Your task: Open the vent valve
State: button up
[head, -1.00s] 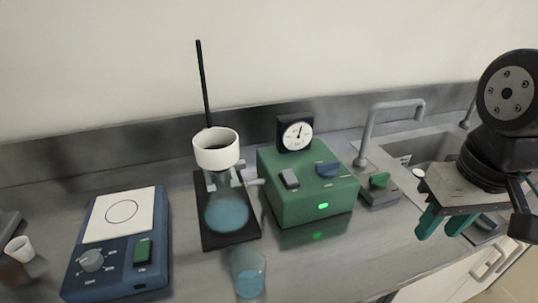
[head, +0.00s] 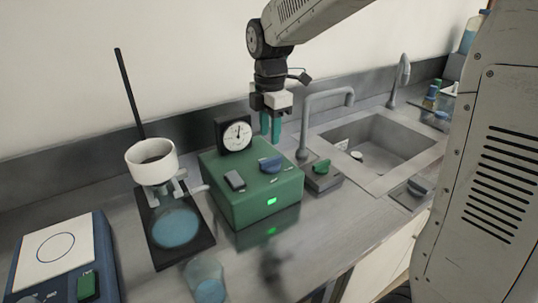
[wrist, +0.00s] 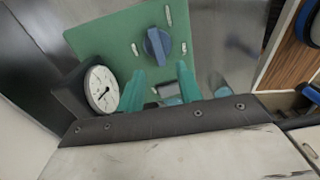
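The green box (head: 252,197) stands on the bench with a blue knob (head: 270,163) on its top, which looks like the vent valve. Small pale marks surround the knob in the wrist view (wrist: 157,47). A round dial gauge (head: 237,134) stands at the box's back left and shows at left in the wrist view (wrist: 101,89). My gripper (head: 270,126) hangs fingers-down above the back of the box, apart from the knob. Its two teal fingers are spread with a gap between them in the wrist view (wrist: 160,86), holding nothing.
A grey rocker switch (head: 234,181) is on the box. A filter flask (head: 175,227) with white funnel (head: 151,161) stands left. A grey tap (head: 326,95), a green knob (head: 321,167) and the sink (head: 375,142) are right. A beaker (head: 206,281) stands in front.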

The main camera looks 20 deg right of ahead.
aim_at(269, 159)
jog(key=shift+w+f, duration=0.2)
jog(key=shift+f, duration=0.2)
notch_tip(269, 159, down, 7)
jog(key=shift+f, duration=0.1)
grip_shut()
